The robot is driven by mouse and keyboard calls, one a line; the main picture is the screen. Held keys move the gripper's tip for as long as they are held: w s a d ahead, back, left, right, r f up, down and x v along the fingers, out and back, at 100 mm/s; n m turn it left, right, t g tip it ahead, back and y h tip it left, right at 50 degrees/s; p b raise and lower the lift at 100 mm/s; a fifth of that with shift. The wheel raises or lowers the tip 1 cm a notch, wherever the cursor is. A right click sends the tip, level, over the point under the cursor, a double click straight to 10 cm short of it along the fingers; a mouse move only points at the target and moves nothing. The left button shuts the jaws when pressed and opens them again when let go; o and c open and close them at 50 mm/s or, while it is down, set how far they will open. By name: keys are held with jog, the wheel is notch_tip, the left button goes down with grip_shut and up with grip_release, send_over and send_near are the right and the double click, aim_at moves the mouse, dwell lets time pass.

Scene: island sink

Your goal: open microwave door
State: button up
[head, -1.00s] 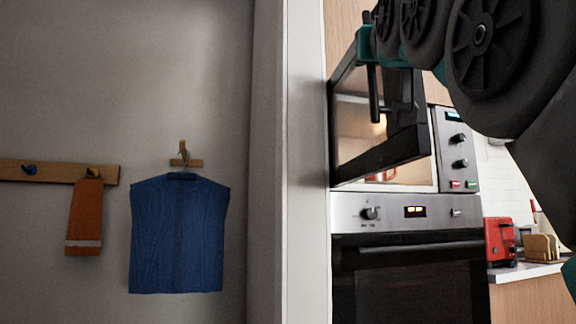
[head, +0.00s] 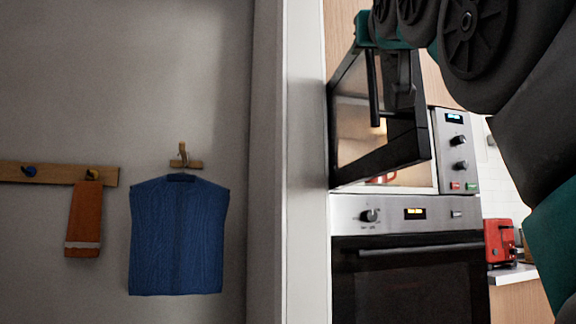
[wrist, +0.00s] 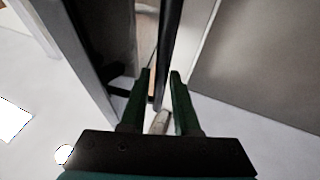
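The microwave door (head: 405,152) stands swung open, its dark frame jutting toward me in the head view. Its dark vertical bar handle (head: 374,92) shows at the upper part of the door. In the wrist view, the dark handle bar (wrist: 169,42) runs between the two green fingers of my gripper (wrist: 161,76). The fingers are apart, with a narrow gap visible beside the bar, so they do not look clamped on it. In the head view my arm covers the door's upper right, and the fingertips cannot be made out. The microwave control panel (head: 456,150) is to the right.
A built-in oven (head: 410,275) is below the microwave. A pale wall edge (head: 302,160) stands close on the door's left. A red toaster (head: 500,243) sits on the counter at right. A blue garment (head: 177,235) and an orange towel (head: 84,220) hang on the left wall.

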jog(key=s+r, duration=0.2)
jog(key=s, duration=1.4)
jog(key=shift+s+r, duration=0.1)
